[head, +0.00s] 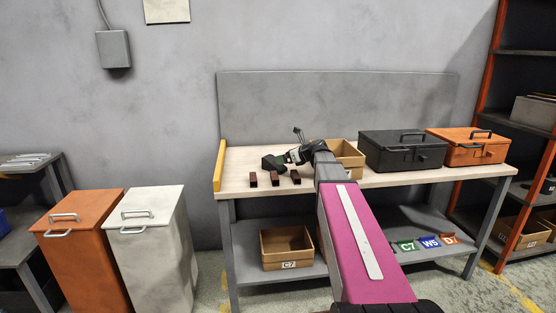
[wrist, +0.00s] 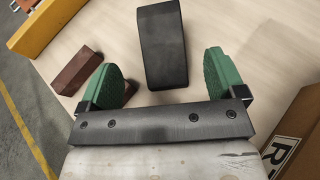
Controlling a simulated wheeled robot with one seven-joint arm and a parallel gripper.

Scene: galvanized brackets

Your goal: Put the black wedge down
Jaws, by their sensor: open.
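The black wedge (wrist: 163,45) is a dark block on the pale wooden bench top, just ahead of and between my fingers in the wrist view. Bare bench shows on both sides of it, so neither finger touches it. In the head view the wedge (head: 272,163) is a dark shape at the left end of my arm. My gripper (wrist: 163,72) is open and empty, with green pads on its two fingertips. In the head view my gripper (head: 291,157) is small and partly merged with the wedge.
Several dark red-brown blocks (head: 274,178) stand along the bench's front; one (wrist: 75,75) lies left of my fingers. A cardboard box (head: 347,155), a black toolbox (head: 402,150) and an orange toolbox (head: 468,146) stand to the right. A yellow edge strip (head: 219,166) bounds the bench's left end.

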